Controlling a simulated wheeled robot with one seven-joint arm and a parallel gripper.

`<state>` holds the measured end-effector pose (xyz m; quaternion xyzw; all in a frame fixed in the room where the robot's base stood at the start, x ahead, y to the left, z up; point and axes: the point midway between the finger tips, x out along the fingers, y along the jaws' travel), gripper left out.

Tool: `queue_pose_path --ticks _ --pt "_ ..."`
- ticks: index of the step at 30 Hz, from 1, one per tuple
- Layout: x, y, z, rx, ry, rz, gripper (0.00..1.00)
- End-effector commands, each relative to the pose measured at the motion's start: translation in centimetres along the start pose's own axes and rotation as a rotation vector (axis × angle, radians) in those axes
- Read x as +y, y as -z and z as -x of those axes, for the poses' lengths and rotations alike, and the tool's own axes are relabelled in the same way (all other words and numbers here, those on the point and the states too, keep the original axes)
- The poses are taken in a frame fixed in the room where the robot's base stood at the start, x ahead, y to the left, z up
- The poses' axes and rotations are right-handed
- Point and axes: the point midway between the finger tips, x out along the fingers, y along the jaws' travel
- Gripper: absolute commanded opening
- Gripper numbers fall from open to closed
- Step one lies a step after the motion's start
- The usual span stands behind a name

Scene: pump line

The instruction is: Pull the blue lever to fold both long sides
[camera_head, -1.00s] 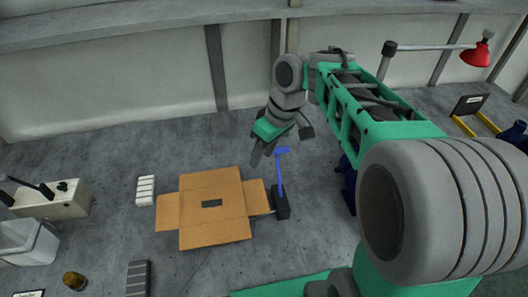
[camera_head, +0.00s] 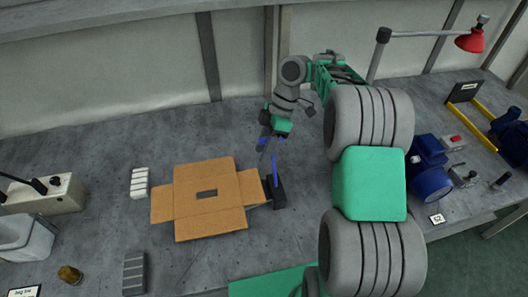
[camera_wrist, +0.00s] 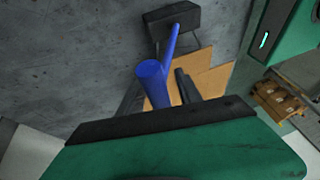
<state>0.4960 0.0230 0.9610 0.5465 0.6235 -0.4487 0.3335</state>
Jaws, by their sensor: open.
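The blue lever (camera_head: 274,168) rises from a black base (camera_head: 277,192) on the grey bench, right of the box. My gripper (camera_head: 268,145) is at the lever's top, open, with blue showing beside its fingers in the head view. In the wrist view the lever's thick round handle (camera_wrist: 152,74) is close in front of the gripper, beside a dark finger (camera_wrist: 184,86). Whether they touch I cannot tell. The black base (camera_wrist: 172,20) is beyond it. The brown cardboard box (camera_head: 190,180) lies with its flaps spread outward; its cardboard (camera_wrist: 213,82) shows partly in the wrist view.
A white ribbed block (camera_head: 139,183) and a grey ribbed block (camera_head: 134,273) lie left of the box. A blue pump or motor (camera_head: 430,180) and a red lamp (camera_head: 470,41) are at the right. The bench behind the box is clear.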

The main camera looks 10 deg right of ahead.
Motion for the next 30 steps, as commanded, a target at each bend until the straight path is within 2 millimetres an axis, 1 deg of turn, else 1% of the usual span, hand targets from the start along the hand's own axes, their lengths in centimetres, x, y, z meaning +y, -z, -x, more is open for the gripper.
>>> queue_pose_path --ticks 5,20,21,30 --pt "-0.01 0.05 0.04 0.000 0.000 0.000 0.41" --pt "-0.01 0.08 0.05 0.000 0.000 0.000 0.01" --pt "-0.01 0.08 0.05 0.000 0.000 0.000 0.00" --pt "0.00 0.09 0.05 0.000 0.000 0.000 0.00"
